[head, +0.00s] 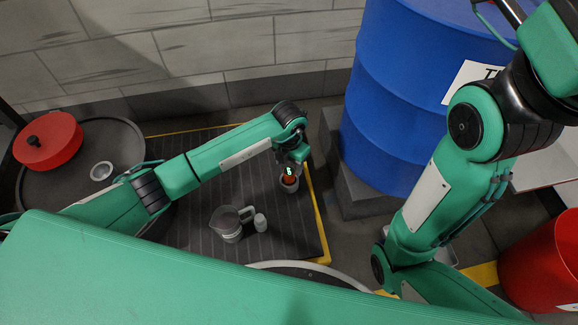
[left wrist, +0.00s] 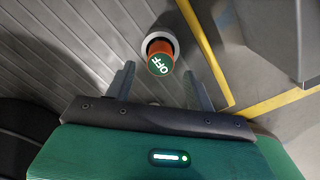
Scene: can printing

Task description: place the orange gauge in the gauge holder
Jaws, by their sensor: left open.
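The orange gauge (left wrist: 161,58) stands upright in the round grey gauge holder (left wrist: 150,40) in the left wrist view, its green top marked OFF facing the camera. In the head view the gauge (head: 290,179) shows as a small orange patch, with the grey holder (head: 289,187) around its lower part. My left gripper (head: 292,168) is above it. In the left wrist view the left gripper's (left wrist: 160,78) two fingers are open and spread to either side of the gauge, with gaps showing. My right gripper is not visible.
A blue barrel (head: 400,95) is close on the right. A red lidded object (head: 48,140) sits on a dark drum (head: 125,140).

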